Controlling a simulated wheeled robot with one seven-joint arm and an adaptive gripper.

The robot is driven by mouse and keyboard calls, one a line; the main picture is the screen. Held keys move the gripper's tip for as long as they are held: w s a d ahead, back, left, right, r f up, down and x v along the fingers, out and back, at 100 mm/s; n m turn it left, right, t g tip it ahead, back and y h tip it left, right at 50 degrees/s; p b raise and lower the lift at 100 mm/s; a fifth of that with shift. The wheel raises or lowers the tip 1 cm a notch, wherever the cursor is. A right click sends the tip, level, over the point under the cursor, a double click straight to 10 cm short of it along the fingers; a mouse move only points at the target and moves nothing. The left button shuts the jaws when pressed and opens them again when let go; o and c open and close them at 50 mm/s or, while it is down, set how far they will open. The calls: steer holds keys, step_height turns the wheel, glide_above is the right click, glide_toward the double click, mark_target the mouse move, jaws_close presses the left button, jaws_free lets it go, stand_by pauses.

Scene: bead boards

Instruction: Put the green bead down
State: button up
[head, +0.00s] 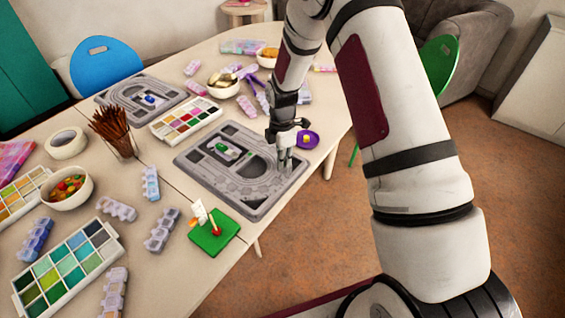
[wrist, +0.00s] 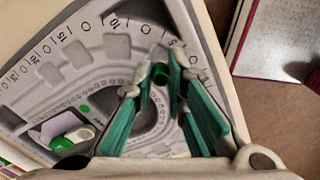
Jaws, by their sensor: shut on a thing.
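My gripper (head: 284,167) is low over the right end of the near grey bead board (head: 240,195). In the wrist view its teal-lined fingers (wrist: 159,76) come together over the board's curved grooves (wrist: 115,85), close to a printed number scale. I cannot tell whether the bead touches the board. Another green piece (wrist: 61,143) and a white one lie in the board's middle recess, which also shows in the head view.
A purple dish (head: 308,140) with a yellow piece stands just right of the gripper, near the table edge. A paint box (head: 187,118) lies behind the board, and a green plate (head: 214,236) is in front. A second board (head: 150,100) lies farther back.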

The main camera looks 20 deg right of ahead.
steer(key=shift+f, duration=0.9)
steer(key=shift+f, duration=0.2)
steer(key=o, duration=0.7)
steer(key=shift+c, duration=0.2)
steer(key=shift+r, duration=0.1)
